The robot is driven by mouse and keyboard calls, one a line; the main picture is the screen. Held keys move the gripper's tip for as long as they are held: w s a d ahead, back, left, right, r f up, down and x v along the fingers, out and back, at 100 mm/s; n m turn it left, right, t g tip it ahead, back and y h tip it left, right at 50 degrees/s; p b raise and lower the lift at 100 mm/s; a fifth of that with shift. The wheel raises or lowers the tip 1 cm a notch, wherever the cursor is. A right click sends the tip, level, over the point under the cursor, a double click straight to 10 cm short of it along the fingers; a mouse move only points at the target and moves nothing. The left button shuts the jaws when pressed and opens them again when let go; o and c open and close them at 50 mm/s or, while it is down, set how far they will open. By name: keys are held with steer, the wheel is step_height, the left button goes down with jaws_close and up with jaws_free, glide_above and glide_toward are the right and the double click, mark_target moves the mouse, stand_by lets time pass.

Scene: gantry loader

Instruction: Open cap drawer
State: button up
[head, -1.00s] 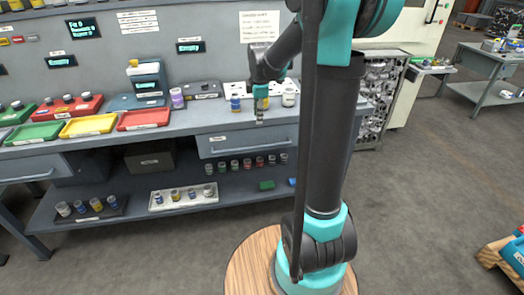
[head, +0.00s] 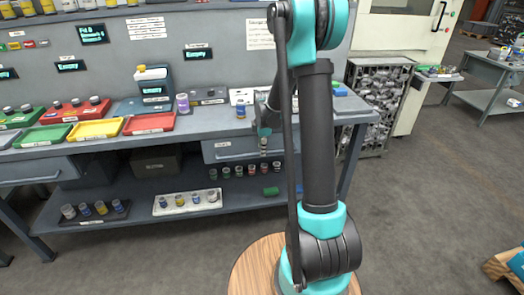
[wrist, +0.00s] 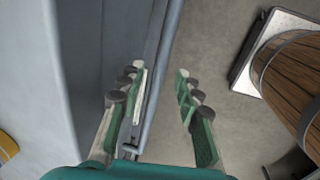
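A grey drawer (head: 222,151) with a small label and a bar handle sits under the right part of the bench top; its label is too small to read. It looks shut. My gripper (head: 264,146) is in front of its right part, pointing down. In the wrist view my gripper (wrist: 160,78) is open, with the long bar handle (wrist: 160,85) running between its fingers, closer to the left finger. I cannot tell whether that finger touches the bar. My arm hides the drawer's right end in the head view.
A second drawer (head: 32,171) is at the bench's left. Red, yellow and green trays (head: 95,130) and a bottle (head: 183,103) stand on the bench top (head: 200,125). Several small jars line the lower shelf (head: 140,190). The floor (head: 420,210) to the right is clear.

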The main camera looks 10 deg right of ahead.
steer(key=shift+w+f, duration=0.2)
steer(key=shift+f, duration=0.8)
steer(key=shift+c, duration=0.2)
jaws_close()
